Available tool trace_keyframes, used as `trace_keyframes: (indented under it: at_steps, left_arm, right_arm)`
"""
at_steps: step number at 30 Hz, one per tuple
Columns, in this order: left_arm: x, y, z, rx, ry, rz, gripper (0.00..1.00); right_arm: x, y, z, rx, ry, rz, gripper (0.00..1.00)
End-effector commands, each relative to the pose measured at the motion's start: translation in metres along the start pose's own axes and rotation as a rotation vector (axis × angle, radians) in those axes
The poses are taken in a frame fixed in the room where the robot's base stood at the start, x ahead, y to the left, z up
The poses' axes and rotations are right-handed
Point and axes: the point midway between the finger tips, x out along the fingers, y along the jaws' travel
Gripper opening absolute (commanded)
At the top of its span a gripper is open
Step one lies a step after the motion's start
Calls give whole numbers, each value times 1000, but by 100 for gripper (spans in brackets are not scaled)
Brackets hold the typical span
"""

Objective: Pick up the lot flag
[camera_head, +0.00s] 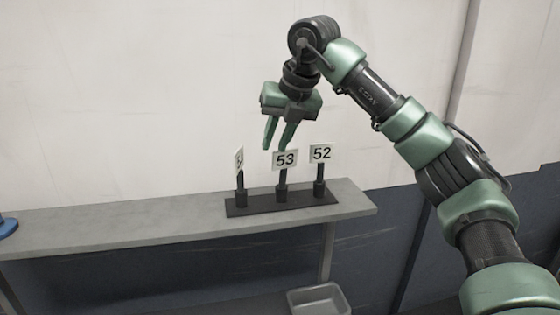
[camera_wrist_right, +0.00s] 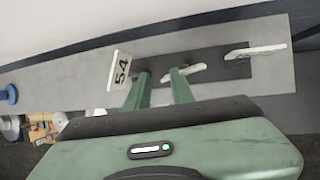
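Three small white number flags stand upright in a black holder (camera_head: 260,208) on a grey shelf. The flag reading 53 (camera_head: 285,160) is in the middle, the flag reading 52 (camera_head: 321,153) on the right, and the left flag (camera_head: 239,160) is turned nearly edge-on; it reads 54 in the right wrist view (camera_wrist_right: 120,70). My right gripper (camera_head: 275,147) is open, pointing down, with its fingertips just above and left of the 53 flag. In the wrist view the 53 flag (camera_wrist_right: 190,71) lies beside the right-hand fingertip, partly hidden. My left gripper is not in view.
The grey shelf (camera_head: 120,222) runs along a pale wall and is bare left of the holder, apart from a blue round object (camera_head: 7,226) at its far left. A grey bin (camera_head: 320,299) stands lower down. Cluttered small items (camera_wrist_right: 40,128) show below the shelf.

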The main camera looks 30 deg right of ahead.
Motion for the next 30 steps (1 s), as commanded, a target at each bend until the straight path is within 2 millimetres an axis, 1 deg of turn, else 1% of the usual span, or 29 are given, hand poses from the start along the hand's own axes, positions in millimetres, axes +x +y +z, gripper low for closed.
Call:
trace_keyframes:
  at_steps: [1, 5, 8, 11, 15, 18, 20, 22, 24, 25, 27, 30]
  left_arm:
    - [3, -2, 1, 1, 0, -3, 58]
    - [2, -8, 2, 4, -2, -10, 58]
    - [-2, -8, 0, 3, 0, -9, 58]
    - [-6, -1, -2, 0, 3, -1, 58]
    - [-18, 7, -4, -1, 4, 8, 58]
    - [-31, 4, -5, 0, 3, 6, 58]
    - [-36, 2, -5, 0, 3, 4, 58]
    - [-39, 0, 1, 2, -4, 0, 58]
    - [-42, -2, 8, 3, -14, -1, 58]
    - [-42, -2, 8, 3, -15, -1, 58]
    - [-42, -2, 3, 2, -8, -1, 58]
    - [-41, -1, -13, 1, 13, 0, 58]
  right_arm:
    - [12, -12, -6, 8, 24, -65, 42]
    - [10, -16, -5, 13, 18, -98, 42]
    - [16, -17, -5, 15, 21, -98, 42]
    - [27, -19, -5, 16, 22, -98, 42]
    - [41, -22, -7, 16, 25, -96, 42]
    - [54, -25, -10, 15, 28, -95, 42]
    - [63, -27, -13, 15, 30, -94, 42]
    - [74, -27, -12, 15, 27, -93, 42]
    - [79, -27, -11, 14, 20, -91, 42]
    - [81, -27, -11, 14, 18, -90, 42]
    - [82, -27, -11, 13, 14, -89, 42]
    - [82, -27, -10, 12, 11, -87, 42]
